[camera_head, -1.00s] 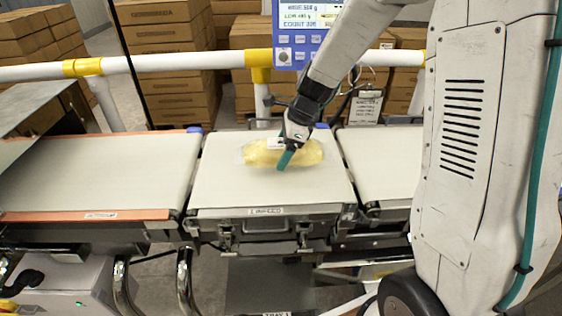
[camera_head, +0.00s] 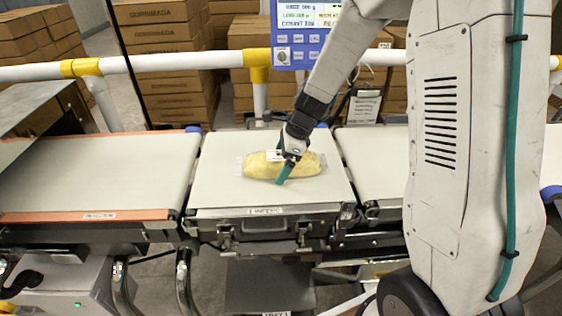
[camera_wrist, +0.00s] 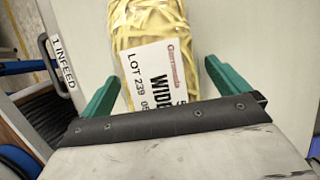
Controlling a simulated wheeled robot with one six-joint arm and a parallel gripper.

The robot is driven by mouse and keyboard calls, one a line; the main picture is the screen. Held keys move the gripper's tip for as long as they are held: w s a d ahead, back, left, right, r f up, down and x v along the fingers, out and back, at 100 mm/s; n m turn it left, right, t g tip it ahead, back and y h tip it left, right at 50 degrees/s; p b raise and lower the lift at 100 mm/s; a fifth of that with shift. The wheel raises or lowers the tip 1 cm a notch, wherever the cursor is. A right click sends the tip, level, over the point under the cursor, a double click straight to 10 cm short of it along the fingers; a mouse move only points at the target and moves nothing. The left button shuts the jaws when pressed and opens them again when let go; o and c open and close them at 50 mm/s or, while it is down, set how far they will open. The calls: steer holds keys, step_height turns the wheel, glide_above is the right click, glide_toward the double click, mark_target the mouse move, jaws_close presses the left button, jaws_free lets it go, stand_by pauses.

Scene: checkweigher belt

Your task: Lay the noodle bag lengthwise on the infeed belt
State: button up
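The noodle bag (camera_head: 262,166) is a clear pack of yellow noodles with a white label. In the head view it lies on the infeed belt (camera_head: 222,190), its long side running left to right along the line of belts. My gripper (camera_head: 285,172) is over the middle of the bag and hides part of it. In the wrist view the green fingers of my gripper (camera_wrist: 162,68) stand apart on either side of the bag (camera_wrist: 150,30), with a gap at the right finger. The left fingertip is close to the bag; contact there is unclear.
A belt with orange edges (camera_head: 95,170) adjoins on the left and another belt (camera_head: 372,160) on the right. A white and yellow rail (camera_head: 160,62) and a blue display unit (camera_head: 300,35) stand behind. The infeed belt is clear around the bag.

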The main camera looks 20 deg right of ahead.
steer(key=shift+r, duration=0.15)
steer(key=v, duration=1.1)
steer(key=shift+d+r, duration=0.1)
steer(key=shift+r, duration=0.05)
steer(key=shift+s+d+r, duration=0.1)
steer(key=shift+d+r, duration=0.05)
steer(key=shift+r, duration=0.15)
steer(key=shift+s+r, duration=0.15)
steer(key=shift+r, duration=0.05)
steer(key=s+r+n+h, duration=0.2)
steer(key=s+r+n, duration=0.2)
steer(key=s+n, duration=0.6)
steer(key=s+a+r+n+h, duration=0.1)
steer(key=s+r+n, duration=0.3)
steer(key=s+n, duration=0.7)
steer(key=shift+s+a+r+n+h, duration=0.25)
steer(key=shift+s+h, duration=0.35)
steer(key=shift+s, duration=3.05)
steer(key=shift+d, duration=0.1)
